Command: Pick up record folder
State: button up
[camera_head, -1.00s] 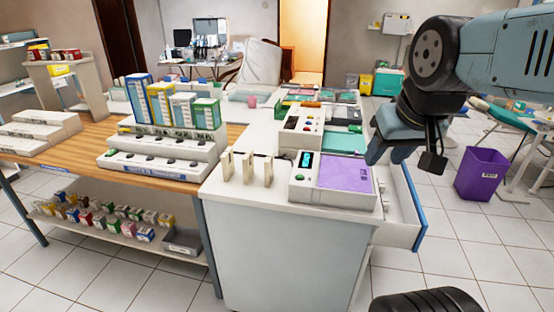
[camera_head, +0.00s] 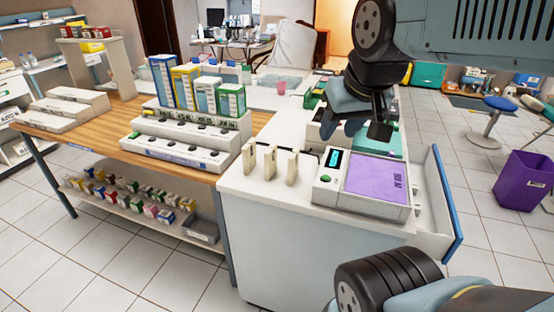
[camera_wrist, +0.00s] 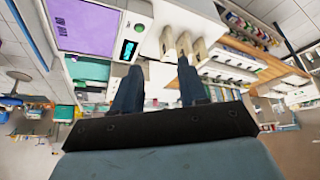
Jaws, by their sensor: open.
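I cannot tell for certain which item is the record folder. A flat purple, folder-like sheet (camera_head: 376,180) with print along its right edge lies on a white device with a small display (camera_head: 328,181), at the counter's front right. It also shows at the upper left of the wrist view (camera_wrist: 84,27). Several upright blue, yellow, teal and green folder-like boxes (camera_head: 187,86) stand in a white tiered rack (camera_head: 176,144). My gripper (camera_head: 340,128) is open over the counter, behind the purple sheet in the head view. In the wrist view its two fingers (camera_wrist: 160,66) are apart, with nothing between them.
Upright beige dividers (camera_head: 270,163) stand left of the device on the white counter (camera_head: 260,192). A blue-fronted drawer (camera_head: 447,205) juts out at the counter's right. A teal sheet (camera_head: 378,145) lies behind the purple one. A purple bin (camera_head: 524,181) stands on open floor.

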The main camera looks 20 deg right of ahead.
jog(key=shift+o, duration=0.2)
jog(key=shift+d, duration=0.2)
jog(key=shift+o, duration=0.4)
jog(key=shift+w+r, duration=0.1)
jog(key=shift+w, duration=0.1)
jog(key=m+g, duration=0.6)
jog(key=m, duration=0.1)
send_over(294, 152)
notch_tip(294, 152, down, 9)
notch_tip(294, 152, down, 14)
jog(key=shift+r, duration=0.15)
grip_shut()
